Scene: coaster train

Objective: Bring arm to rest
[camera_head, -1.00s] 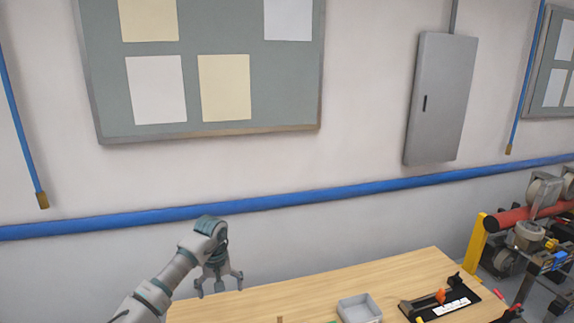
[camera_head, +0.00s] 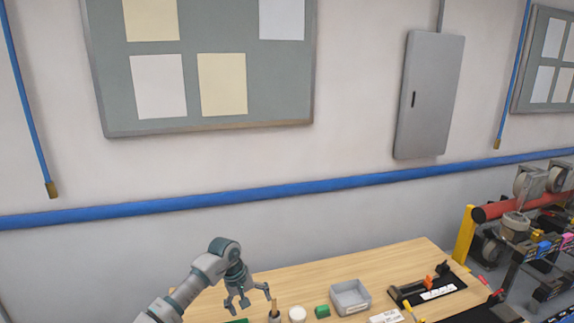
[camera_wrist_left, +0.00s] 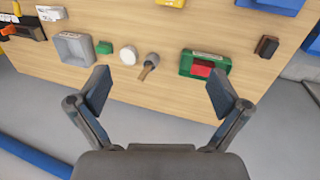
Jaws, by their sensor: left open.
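My left gripper (camera_head: 247,299) is open and empty above the left part of the wooden table (camera_head: 310,275). In the left wrist view its two fingers (camera_wrist_left: 160,92) are spread wide with nothing between them. Beyond the fingertips a wooden-handled tool with a grey head (camera_wrist_left: 150,65) and a green case with a red piece (camera_wrist_left: 204,66) lie on the table. The left arm (camera_head: 190,290) comes in from the lower left, bent down at the wrist. My right gripper is out of view.
A grey tray (camera_head: 350,297), a green block (camera_head: 322,311) and a white round thing (camera_head: 297,314) are on the table. A black fixture with an orange part (camera_head: 427,287) stands to the right. Machinery with a red roller (camera_head: 500,209) is beyond the table's right end. The wall is behind.

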